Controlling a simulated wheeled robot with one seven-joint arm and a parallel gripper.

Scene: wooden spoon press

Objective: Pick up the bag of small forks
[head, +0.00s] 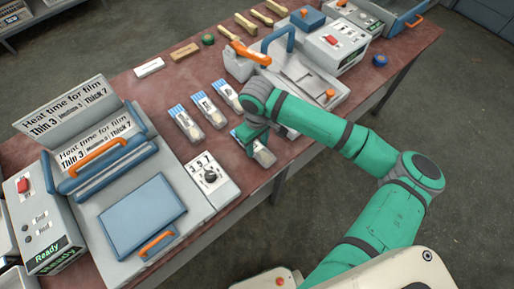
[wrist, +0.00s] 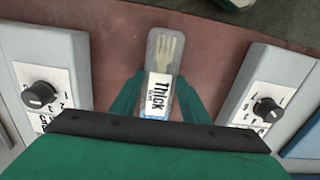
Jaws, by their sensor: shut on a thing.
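A clear bag with a pale wooden fork inside (wrist: 165,48) lies between my fingers in the wrist view, with a white label reading "Thick" and a blue end. My gripper (wrist: 158,100) is shut on it, one green finger on each side. In the head view the same bag (head: 263,156) shows at the front of the table, partly hidden by my gripper (head: 252,138). I cannot tell whether it is lifted off the table. Three similar bags lie in a row behind it: left (head: 185,123), middle (head: 209,110) and right (head: 228,96). Their contents are too small to tell.
A sealing machine (head: 140,215) with orange handles stands at the left, beside a dial box (head: 210,176). Another machine (head: 305,75) stands at the right, near my arm. Wooden pieces (head: 185,51) lie at the back. The red-brown tabletop (head: 165,92) has clear room behind the bags.

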